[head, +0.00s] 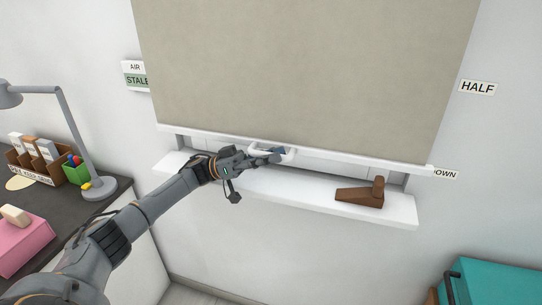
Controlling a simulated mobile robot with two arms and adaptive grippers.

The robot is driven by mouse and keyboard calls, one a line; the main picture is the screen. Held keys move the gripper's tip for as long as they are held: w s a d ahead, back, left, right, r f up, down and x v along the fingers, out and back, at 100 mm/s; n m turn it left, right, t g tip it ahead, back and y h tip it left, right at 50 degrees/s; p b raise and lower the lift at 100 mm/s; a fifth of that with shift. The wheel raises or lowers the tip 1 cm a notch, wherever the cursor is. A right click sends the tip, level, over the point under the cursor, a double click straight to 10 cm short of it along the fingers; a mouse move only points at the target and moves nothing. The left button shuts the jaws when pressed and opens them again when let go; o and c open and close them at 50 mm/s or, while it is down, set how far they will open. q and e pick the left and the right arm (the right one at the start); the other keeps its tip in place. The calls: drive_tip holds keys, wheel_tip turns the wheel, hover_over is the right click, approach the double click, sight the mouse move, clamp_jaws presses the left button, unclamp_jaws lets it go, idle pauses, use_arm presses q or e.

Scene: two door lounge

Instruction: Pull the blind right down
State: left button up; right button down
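The beige blind (310,70) hangs over the window, with a white bottom bar (350,160) and a white pull handle (260,147) near the middle of that bar. The bar's right end is beside the DOWN label (446,174), well below the HALF label (478,87). A narrow strip of window shows between bar and sill. My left gripper (272,157) is at the handle, its fingertips overlapping it. Whether the fingers are closed on the handle is unclear. My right gripper is not in view.
The white sill (300,192) juts out below the blind and carries a brown wooden wedge (362,194) at right. A dark desk (75,211) with a grey lamp (73,130) stands at left. A teal box (495,283) is at lower right.

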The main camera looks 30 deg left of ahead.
use_arm(q)
drive_tip(key=shift+a, duration=0.1)
drive_tip(key=shift+s+a+f, duration=0.1)
drive_tip(key=shift+a+f, duration=0.05)
drive_tip(key=shift+a, duration=0.15)
drive_tip(key=s+a, duration=0.4)
drive_tip(key=a, duration=0.7)
drive_tip(key=shift+a, duration=0.35)
